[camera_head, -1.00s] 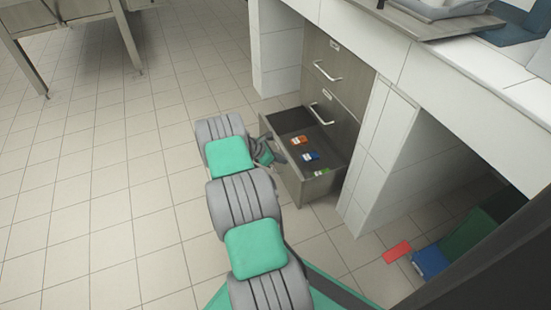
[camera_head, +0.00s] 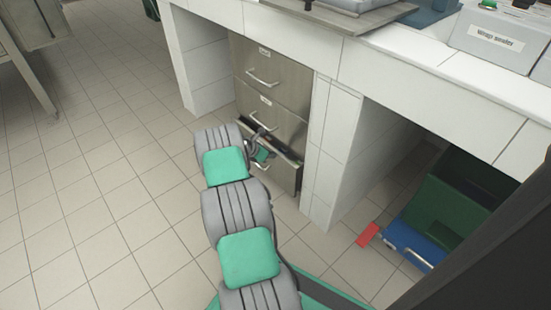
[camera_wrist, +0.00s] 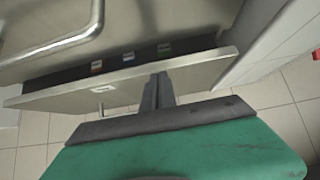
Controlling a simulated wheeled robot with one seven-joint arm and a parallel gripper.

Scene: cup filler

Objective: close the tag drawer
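The tag drawer (camera_head: 287,174) is the lowest drawer in the grey cabinet. It stands slightly open, with a narrow dark gap along its top. In the wrist view its front panel (camera_wrist: 200,72) crosses the picture. My gripper (camera_head: 262,153) is at the drawer front, partly hidden by my arm. In the wrist view its fingers (camera_wrist: 160,84) are together and reach the panel's upper edge, with nothing seen between them. Whether they touch the panel is unclear.
Two shut drawers with bar handles (camera_head: 263,78) are above. A white tiled pillar (camera_head: 330,150) stands just right of the drawer. A red piece (camera_head: 368,235), a blue object (camera_head: 415,243) and a green bin (camera_head: 440,205) are at the lower right. Floor at left is clear.

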